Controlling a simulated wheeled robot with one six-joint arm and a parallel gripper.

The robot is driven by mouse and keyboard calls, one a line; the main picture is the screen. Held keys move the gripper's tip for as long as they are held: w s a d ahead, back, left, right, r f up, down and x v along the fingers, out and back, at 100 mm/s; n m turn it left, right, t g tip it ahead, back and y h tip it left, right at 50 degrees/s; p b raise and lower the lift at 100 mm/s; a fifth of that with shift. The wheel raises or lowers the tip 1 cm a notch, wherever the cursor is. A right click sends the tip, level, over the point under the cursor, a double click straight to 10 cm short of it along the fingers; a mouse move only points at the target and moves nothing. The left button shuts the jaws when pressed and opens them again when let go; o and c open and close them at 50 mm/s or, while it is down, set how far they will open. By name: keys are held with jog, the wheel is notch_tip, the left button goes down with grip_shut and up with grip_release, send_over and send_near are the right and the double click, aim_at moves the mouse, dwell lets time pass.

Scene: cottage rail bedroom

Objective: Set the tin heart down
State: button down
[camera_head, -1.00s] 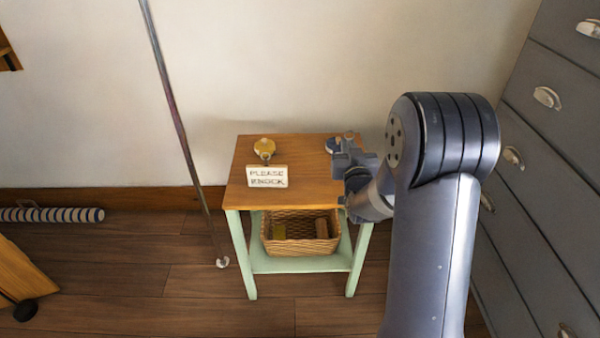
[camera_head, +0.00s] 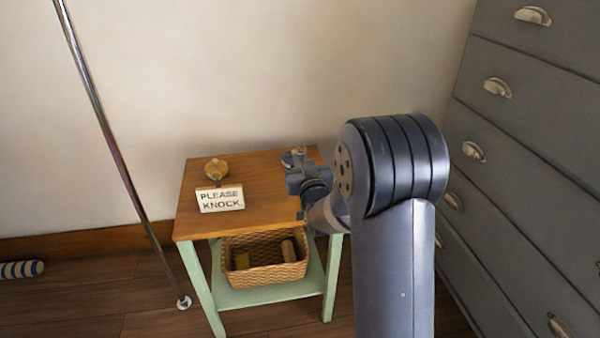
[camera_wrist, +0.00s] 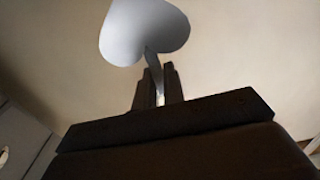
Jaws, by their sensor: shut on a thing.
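The tin heart (camera_wrist: 146,30) is a flat, pale grey heart shape in the wrist view, beyond my fingertips. My gripper (camera_wrist: 158,88) is shut on its narrow lower part. In the head view my gripper (camera_head: 297,168) is over the right rear part of the small side table (camera_head: 262,197), partly hidden by my own arm. A small blue and tan thing (camera_head: 290,157) shows right behind the gripper there; I cannot tell whether it is the heart. I cannot tell how high the heart is above the tabletop.
A "PLEASE KNOCK" sign (camera_head: 221,199) and a yellowish round object (camera_head: 216,169) stand on the table's left side. A wicker basket (camera_head: 264,275) sits on the lower shelf. A metal pole (camera_head: 112,150) rises at left; grey drawers (camera_head: 530,150) stand at right. The table's middle is clear.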

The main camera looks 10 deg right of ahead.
jog(key=shift+f, duration=1.25)
jog(key=shift+f+b, duration=0.15)
jog(key=shift+b, duration=0.25)
jog(key=c, duration=1.5)
grip_release()
jog(key=shift+r, duration=0.2)
jog(key=s+p, duration=0.1)
jog(key=s, duration=1.1)
jog(key=shift+d+f, duration=0.15)
jog(key=shift+d, duration=0.05)
